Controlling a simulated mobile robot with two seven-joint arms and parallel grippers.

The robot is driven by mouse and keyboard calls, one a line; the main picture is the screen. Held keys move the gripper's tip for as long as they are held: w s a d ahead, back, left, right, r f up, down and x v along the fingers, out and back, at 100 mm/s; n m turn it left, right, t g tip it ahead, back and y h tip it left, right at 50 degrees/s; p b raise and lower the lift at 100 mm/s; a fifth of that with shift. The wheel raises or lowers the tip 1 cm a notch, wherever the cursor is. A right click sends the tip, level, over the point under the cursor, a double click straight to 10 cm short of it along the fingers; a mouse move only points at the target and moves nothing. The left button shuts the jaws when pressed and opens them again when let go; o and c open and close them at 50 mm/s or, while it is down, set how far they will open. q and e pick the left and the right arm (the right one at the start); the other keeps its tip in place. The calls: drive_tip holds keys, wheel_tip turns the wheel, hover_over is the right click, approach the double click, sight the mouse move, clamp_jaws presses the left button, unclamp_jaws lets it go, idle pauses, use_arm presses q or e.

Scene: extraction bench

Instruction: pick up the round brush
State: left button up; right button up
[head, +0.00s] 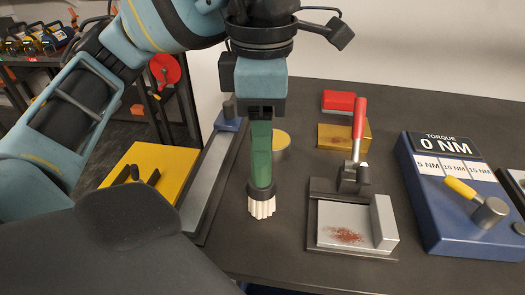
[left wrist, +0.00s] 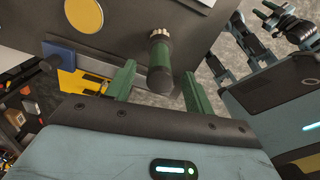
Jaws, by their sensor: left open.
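The round brush (head: 262,208) stands upright on the dark bench, its pale bristles down. Its dark green handle and bristles also show in the left wrist view (left wrist: 160,56). My left gripper (head: 261,160) points down over the brush, and its green finger hides part of the handle in the head view. In the left wrist view its two green fingers are apart, one on each side of the handle, with gaps showing. My right gripper (left wrist: 268,13) shows small at the top right of the left wrist view, and its jaw state is unclear.
Right of the brush is a metal fixture (head: 388,222) with reddish debris and a red-handled clamp (head: 359,120). Behind it is a brass block (head: 344,137). A blue torque tester (head: 455,225) stands farther right. A yellow-topped round item (head: 280,142) is close behind the gripper. A grey rail (head: 205,180) lies left.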

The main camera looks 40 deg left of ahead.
sight(261, 175)
use_arm(q)
wheel_tip(261, 175, down, 3)
drive_tip(key=shift+f+b, duration=0.15)
drive_tip(key=shift+b, duration=0.15)
drive_tip(key=c, duration=1)
drive_tip(key=shift+c, duration=0.2)
